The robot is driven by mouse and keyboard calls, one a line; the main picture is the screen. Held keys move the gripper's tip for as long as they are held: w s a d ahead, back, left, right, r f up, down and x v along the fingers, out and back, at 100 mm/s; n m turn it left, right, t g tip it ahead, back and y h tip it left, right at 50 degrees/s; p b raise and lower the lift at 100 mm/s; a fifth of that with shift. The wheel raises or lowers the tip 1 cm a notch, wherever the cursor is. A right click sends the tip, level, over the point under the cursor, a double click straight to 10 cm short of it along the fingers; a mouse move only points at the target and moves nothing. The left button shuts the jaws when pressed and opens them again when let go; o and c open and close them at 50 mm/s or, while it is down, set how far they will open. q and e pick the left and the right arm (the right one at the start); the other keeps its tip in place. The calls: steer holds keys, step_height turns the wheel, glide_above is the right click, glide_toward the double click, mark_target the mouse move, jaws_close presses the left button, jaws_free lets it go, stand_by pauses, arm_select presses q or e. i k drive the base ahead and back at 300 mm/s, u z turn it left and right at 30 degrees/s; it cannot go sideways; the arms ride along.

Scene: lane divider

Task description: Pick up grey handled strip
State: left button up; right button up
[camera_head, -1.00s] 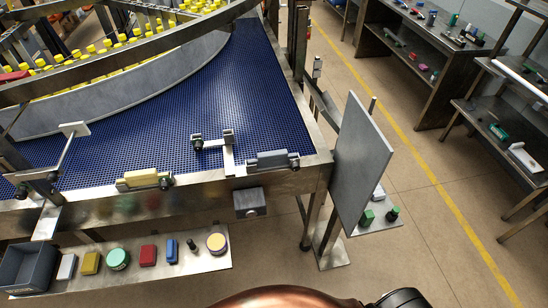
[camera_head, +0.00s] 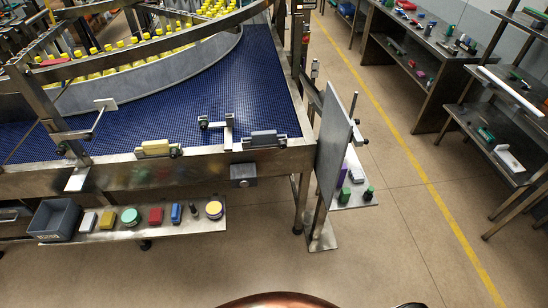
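The grey handled strip (camera_head: 263,138) appears to be the grey-blue bar in a metal holder with dark knobs on the conveyor's front rail, near its right corner. A similar holder to its left carries a yellow bar (camera_head: 155,148). Neither of my grippers is in view, and nothing touches the grey bar. Only a copper-coloured part of my own body shows at the bottom edge.
The blue conveyor (camera_head: 185,120) holds several yellow-capped bottles behind a curved rail. A low shelf (camera_head: 130,232) carries a grey bin (camera_head: 53,218) and small coloured items. A grey upright panel (camera_head: 333,150) stands right of the corner. Floor in front is clear.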

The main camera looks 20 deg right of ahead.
mark_target(265, 137)
steer(key=u, duration=0.25)
steer(key=k, duration=0.25)
steer(key=z, duration=1.15)
steer(key=i, duration=1.35)
steer(key=u, duration=0.45)
